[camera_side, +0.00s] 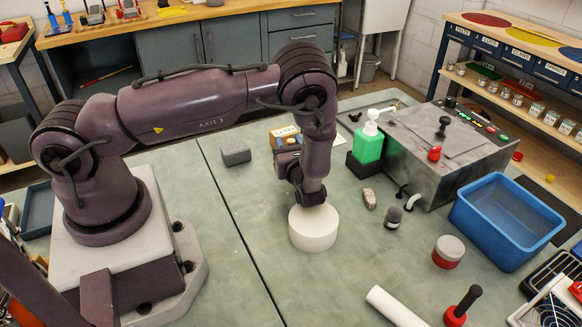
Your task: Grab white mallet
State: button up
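A thick white round block (313,231) stands on the green-grey bench top near the middle. It may be the head of the white mallet; no handle shows on it from here. My gripper (311,200) points straight down at its top, touching or just above it. The fingertips are hidden or too small to make out, so I cannot tell whether they are open or shut. A white cylinder (394,307) lies on its side at the bottom edge, partly cut off by the frame.
A red-based piece with a black handle (463,304), a red-and-grey round piece (447,252) and a small dark-and-grey piece (393,217) stand to the right. Beyond are a blue tub (507,215), a green pump bottle (368,145) and a metal machine (440,150). A grey block (235,152) lies left.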

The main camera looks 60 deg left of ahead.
grip_shut()
jog(key=shift+r, duration=0.15)
